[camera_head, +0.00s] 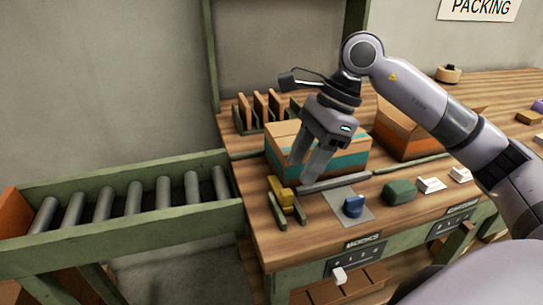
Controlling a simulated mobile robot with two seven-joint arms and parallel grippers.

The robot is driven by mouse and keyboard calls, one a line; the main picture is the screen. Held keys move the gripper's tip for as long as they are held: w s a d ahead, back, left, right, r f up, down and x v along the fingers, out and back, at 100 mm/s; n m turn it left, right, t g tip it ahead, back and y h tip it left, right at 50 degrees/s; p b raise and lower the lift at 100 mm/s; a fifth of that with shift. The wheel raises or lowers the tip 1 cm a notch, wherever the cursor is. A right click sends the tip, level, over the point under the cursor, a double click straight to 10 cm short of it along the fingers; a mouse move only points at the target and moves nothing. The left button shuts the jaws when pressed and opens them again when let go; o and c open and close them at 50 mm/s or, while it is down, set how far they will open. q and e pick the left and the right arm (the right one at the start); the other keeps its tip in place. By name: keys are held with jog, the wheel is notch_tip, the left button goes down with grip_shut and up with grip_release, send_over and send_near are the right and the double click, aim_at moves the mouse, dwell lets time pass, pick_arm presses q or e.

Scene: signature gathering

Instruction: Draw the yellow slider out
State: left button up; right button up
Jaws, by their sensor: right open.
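The yellow slider (284,196) is a small yellow block sitting between two short olive-green rails near the left front corner of the wooden bench. My right gripper (304,175) comes in from the upper right and points down, with its two fingers apart. Its fingertips are just to the right of and behind the slider, in front of a cardboard box. Nothing shows between the fingers. Whether a fingertip touches the slider cannot be told. My left gripper is not in view.
A cardboard box with a teal band (345,160) stands close behind the fingers. A dark grey bar (340,183), a blue object (353,206) on a grey pad and a green block (399,192) lie to the right. A roller conveyor (130,200) adjoins the bench at left.

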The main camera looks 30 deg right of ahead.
aim_at(288, 192)
jog(key=x, duration=0.6)
jog(key=shift+w+f, duration=0.35)
jog(key=shift+w, duration=0.05)
grip_shut()
